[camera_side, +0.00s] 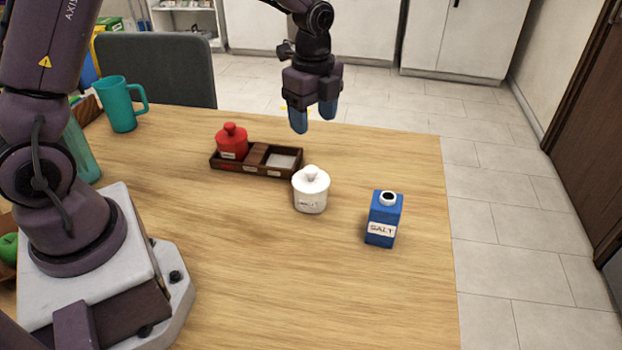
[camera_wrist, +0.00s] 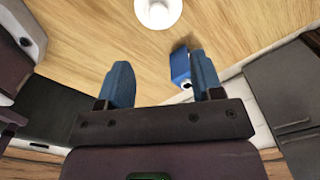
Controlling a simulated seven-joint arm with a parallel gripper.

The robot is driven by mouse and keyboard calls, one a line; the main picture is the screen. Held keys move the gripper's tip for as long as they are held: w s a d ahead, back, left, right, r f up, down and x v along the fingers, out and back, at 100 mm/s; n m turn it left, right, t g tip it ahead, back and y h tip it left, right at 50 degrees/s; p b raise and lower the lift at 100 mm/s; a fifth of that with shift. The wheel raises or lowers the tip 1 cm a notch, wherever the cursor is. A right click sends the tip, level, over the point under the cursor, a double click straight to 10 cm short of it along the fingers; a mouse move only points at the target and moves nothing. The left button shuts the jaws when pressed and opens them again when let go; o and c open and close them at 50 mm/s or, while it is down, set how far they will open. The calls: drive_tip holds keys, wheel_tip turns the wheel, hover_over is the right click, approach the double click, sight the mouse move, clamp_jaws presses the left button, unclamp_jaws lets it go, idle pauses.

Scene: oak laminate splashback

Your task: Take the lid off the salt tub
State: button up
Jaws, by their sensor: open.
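A white round tub (camera_side: 310,202) stands upright on the table, with its white knobbed lid (camera_side: 312,179) on. The small label on its front is too small to read surely. It also shows at the top edge of the wrist view, as a white tub (camera_wrist: 158,12) partly cut off. My gripper (camera_side: 313,116) is open and empty, its blue fingers pointing down, well above the table and behind the tub in the side view. In the wrist view the open fingers (camera_wrist: 160,60) have nothing between them that they touch.
A blue carton labelled SALT (camera_side: 383,220) stands right of the tub. A dark wooden tray (camera_side: 228,167) holds a red lidded pot (camera_side: 232,142) on its left; its right compartment looks empty. A teal mug (camera_side: 119,105) stands back left. The table front is clear.

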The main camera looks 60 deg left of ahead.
sight(311, 169)
wheel_tip(311, 169, down, 13)
drive_tip(key=shift+s+a+r, duration=0.1)
drive_tip(key=shift+s, duration=0.05)
idle(0.4)
drive_tip(key=shift+c, duration=0.3)
drive_tip(key=c, duration=0.9)
